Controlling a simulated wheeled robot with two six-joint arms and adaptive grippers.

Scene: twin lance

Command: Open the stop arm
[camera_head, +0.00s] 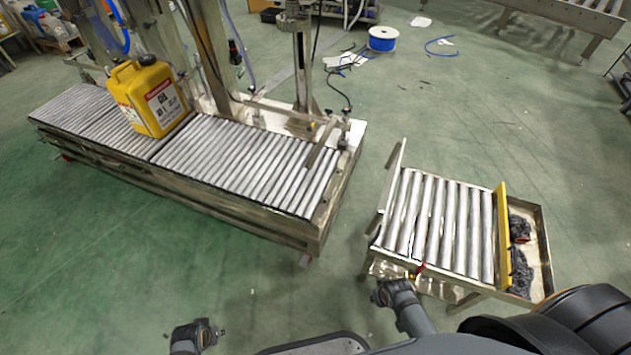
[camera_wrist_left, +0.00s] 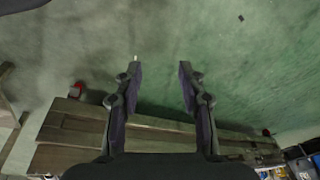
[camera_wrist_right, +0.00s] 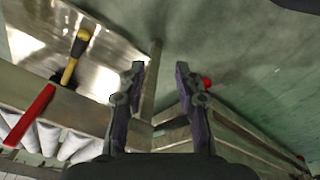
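A flat metal bar (camera_head: 321,145), which looks like the stop arm, lies across the right end of the long roller conveyor (camera_head: 215,207), by a post and fittings. A yellow jug (camera_head: 148,97) stands upright on the conveyor's rollers, left of the bar. My left gripper (camera_head: 197,334) is low in front of the conveyor, apart from it; its fingers are open and empty in the left wrist view (camera_wrist_left: 158,75). My right gripper (camera_head: 392,290) is at the near-left corner of the small roller table, far from the bar; it is open and empty in the right wrist view (camera_wrist_right: 160,75).
The small roller table (camera_head: 392,192) stands right of the conveyor, with a floor gap between. It has a yellow bar (camera_head: 503,235) and a side tray. A red handle (camera_wrist_right: 30,115) and a yellow-and-black handle (camera_wrist_right: 74,58) are near my right gripper. A blue spool (camera_head: 382,40) stands behind.

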